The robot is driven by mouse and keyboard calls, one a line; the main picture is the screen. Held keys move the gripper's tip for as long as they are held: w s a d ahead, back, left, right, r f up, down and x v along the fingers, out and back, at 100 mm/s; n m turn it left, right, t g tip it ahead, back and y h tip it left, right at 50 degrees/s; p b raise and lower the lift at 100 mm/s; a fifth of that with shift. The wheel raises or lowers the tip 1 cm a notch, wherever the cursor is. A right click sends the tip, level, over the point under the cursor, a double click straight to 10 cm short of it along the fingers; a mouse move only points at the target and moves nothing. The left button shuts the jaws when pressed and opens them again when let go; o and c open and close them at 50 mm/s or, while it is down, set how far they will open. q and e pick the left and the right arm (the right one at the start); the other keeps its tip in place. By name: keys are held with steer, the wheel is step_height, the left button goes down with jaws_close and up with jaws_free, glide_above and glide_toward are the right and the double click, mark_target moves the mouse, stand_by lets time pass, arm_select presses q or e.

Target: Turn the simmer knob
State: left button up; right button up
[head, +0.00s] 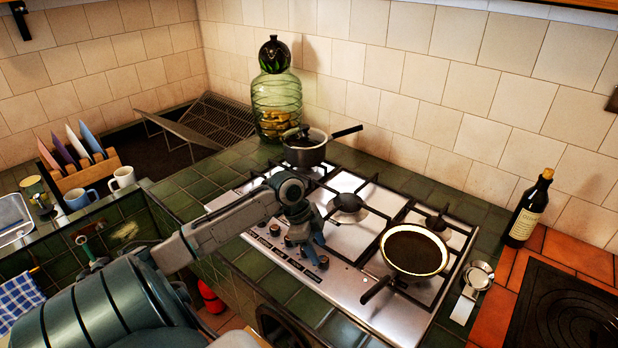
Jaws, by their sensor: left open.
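A steel gas hob (346,285) is set into the green tiled counter, with several dark knobs along its front left edge. One knob (275,230) shows left of my left gripper, and another knob (323,262) shows just right of and below it. I cannot tell which is the simmer knob; no label is readable. My left gripper (305,246) is open and points down over the knob row, between these two knobs in the picture. It hides part of the row, and I cannot tell whether it touches a knob. My right gripper is not in view.
A frying pan (412,252) sits on the front right burner, its handle reaching over the hob's front edge. A saucepan (305,153) stands at the back left. A green glass jar (276,105), a dark bottle (528,210) and mugs (122,178) stand around.

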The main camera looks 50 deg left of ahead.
arm_select(q)
steer(key=v, duration=0.7)
steer(key=shift+b, duration=0.45)
steer(key=shift+d+f, duration=0.1)
